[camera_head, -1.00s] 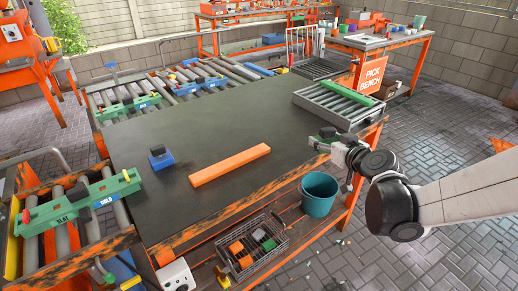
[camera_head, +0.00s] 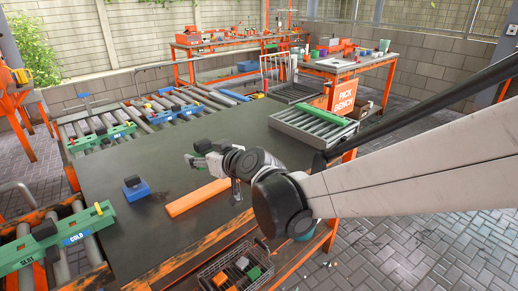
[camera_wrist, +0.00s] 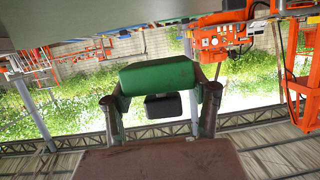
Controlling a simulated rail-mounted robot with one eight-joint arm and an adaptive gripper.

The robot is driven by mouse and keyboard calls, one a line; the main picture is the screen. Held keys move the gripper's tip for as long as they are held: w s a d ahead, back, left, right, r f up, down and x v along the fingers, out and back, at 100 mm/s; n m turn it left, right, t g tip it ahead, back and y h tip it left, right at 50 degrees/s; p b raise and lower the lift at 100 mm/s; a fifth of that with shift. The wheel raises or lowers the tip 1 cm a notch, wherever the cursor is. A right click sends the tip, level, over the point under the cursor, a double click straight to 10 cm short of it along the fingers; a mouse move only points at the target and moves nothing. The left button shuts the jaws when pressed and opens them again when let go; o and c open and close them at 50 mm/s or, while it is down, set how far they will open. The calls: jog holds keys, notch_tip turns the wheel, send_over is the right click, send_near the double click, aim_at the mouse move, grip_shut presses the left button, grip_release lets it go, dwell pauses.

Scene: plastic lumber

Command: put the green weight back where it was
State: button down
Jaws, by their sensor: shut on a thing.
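The green weight (camera_wrist: 157,77) is between the two fingers of my gripper (camera_wrist: 160,92) in the wrist view. It has a black knob (camera_wrist: 163,107) on one side. In the head view my gripper (camera_head: 203,157) is above the dark bench top (camera_head: 110,170), behind the orange bar (camera_head: 196,198). The weight itself is small and hard to make out there. A blue weight with a black knob (camera_head: 135,189) stands on the bench to the left of my gripper.
A wire basket (camera_head: 238,268) with orange, grey and green blocks sits below the bench's front edge. Roller conveyors with green fixtures (camera_head: 103,139) lie at the back left and front left. A roller tray (camera_head: 314,126) is at the back right. My arm partly hides a teal bucket.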

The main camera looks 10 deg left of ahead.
dwell(0.3)
jog(key=w+d+f+b, duration=0.1)
jog(key=w+d+f, duration=0.1)
jog(key=w, duration=0.1)
jog(key=w+d+f, duration=0.2)
jog(key=w, duration=0.1)
jog(key=w+d+f+b, duration=0.1)
jog(key=w+d+f, duration=0.1)
jog(key=w+f, duration=0.1)
jog(key=shift+w+b, duration=0.3)
jog(key=shift+w, duration=0.15)
jog(key=shift+f+b, duration=0.6)
jog(key=shift+f, duration=1.15)
jog(key=shift+f, duration=0.15)
jog(key=c, duration=0.7)
grip_release()
jog(key=shift+o, duration=0.2)
